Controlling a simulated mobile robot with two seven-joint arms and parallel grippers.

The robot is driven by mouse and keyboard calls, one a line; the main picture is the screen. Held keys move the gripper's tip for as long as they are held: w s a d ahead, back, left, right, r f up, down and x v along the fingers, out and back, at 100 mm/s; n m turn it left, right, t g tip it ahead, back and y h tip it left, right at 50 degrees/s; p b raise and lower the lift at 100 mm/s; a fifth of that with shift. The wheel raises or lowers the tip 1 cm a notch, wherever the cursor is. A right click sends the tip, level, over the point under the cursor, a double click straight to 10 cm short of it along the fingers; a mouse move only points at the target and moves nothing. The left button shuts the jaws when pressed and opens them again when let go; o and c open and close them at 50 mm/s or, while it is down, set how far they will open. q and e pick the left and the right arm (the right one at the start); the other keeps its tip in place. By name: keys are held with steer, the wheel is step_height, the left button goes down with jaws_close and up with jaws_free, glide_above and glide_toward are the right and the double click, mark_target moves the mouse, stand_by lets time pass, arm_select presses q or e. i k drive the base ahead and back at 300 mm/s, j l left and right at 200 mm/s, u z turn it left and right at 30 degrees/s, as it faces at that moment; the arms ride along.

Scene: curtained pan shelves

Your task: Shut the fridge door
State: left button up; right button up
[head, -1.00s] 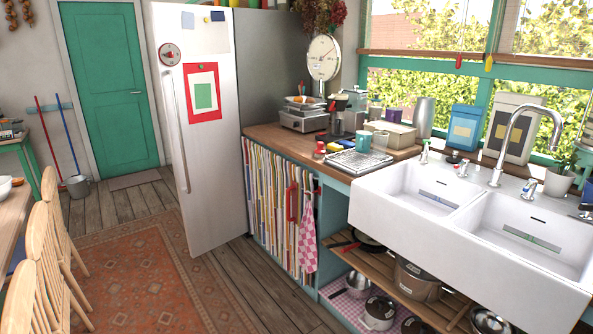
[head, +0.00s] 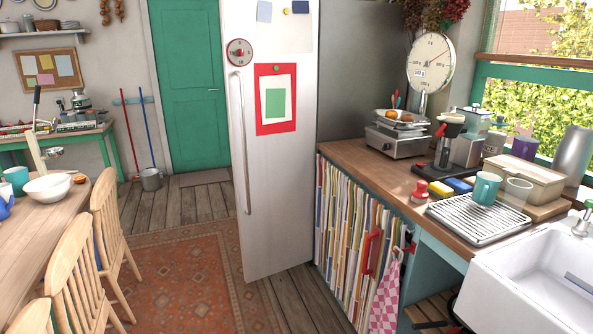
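The fridge door (head: 275,190) is a tall pale panel in the head view, left of the counter. It stands swung open into the room, with its outer face towards me. Its free left edge is nearer to me than its right edge by the counter. A long vertical handle (head: 240,140) runs near the free edge. A round red-and-white dial (head: 239,52) and a red-framed sheet (head: 276,99) are on the door. The grey fridge side (head: 362,80) shows behind the counter. The fridge inside is hidden. Neither of my grippers is in view.
The patterned rug (head: 190,275) and wooden floor leave room left of the door. Wooden chairs (head: 108,230) and a table (head: 45,222) stand at the left. The curtained counter (head: 375,170) and white sink (head: 530,290) are at the right.

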mark_target(272, 90)
steer(key=i+u, duration=0.15)
steer(key=i, duration=0.3)
steer(key=i+l+u, duration=0.15)
steer(key=i, duration=0.35)
steer(key=i+j+z, duration=0.3)
steer(key=i+j, duration=0.35)
steer(key=i, duration=0.35)
steer(key=i+j+z, duration=0.35)
steer(key=i+j, duration=0.55)
